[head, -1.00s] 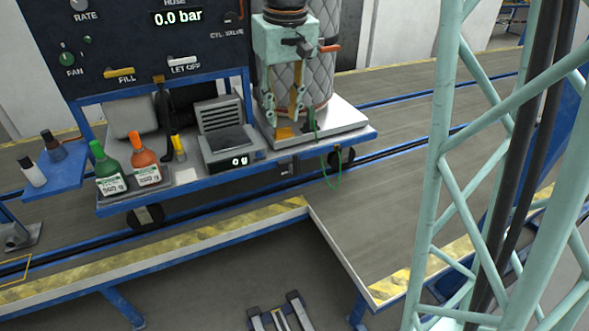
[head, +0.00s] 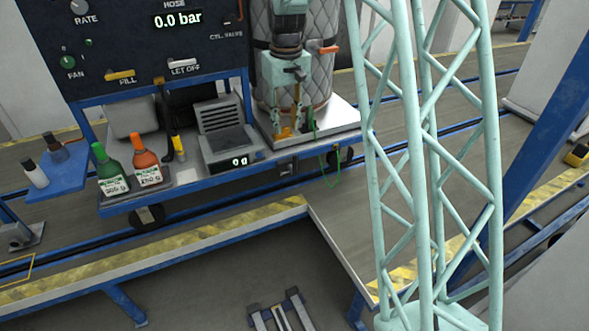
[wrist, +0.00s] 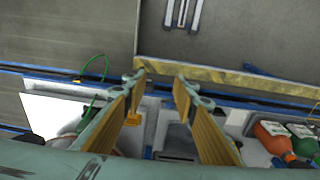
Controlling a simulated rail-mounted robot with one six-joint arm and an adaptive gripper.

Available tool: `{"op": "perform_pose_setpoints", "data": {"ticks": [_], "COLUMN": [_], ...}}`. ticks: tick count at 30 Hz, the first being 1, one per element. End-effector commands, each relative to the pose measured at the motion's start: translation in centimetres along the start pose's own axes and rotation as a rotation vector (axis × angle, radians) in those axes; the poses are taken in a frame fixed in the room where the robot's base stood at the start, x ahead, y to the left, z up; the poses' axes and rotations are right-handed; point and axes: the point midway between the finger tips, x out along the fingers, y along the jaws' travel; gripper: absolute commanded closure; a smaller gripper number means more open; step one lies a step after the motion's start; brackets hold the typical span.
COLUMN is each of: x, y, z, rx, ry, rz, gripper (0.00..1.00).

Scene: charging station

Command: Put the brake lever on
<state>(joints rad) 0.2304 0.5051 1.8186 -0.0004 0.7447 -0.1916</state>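A small orange tab (head: 284,133) shows at the front edge of the cart's white plate, below my gripper; I cannot tell for sure that it is the brake lever. It also shows in the wrist view (wrist: 134,119), beside the left finger. My gripper (head: 284,116) points down over the cart, in front of the quilted cylinder. In the wrist view its two fingers (wrist: 160,80) stand apart with nothing between them. A dark fitting (head: 286,167) sits under the cart deck near the wheel; its details are too small to read.
The blue cart (head: 190,190) carries a scale (head: 228,145), green (head: 110,172) and orange (head: 147,168) bottles and the quilted cylinder (head: 345,75) with an orange handle (head: 330,48). A green cable (head: 325,170) hangs over its front. Yellow-black edging (head: 200,238) borders the platform.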

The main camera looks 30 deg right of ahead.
Motion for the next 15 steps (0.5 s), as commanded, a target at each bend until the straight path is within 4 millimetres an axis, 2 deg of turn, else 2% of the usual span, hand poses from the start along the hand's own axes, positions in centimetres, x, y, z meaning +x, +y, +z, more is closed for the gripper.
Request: {"op": "perform_pose_setpoints", "data": {"ticks": [15], "x": [8.5], "y": [3.8], "z": [-4.2], "rx": [0.007], "ry": [-0.044], "rz": [-0.008], "gripper": [0.74]}}
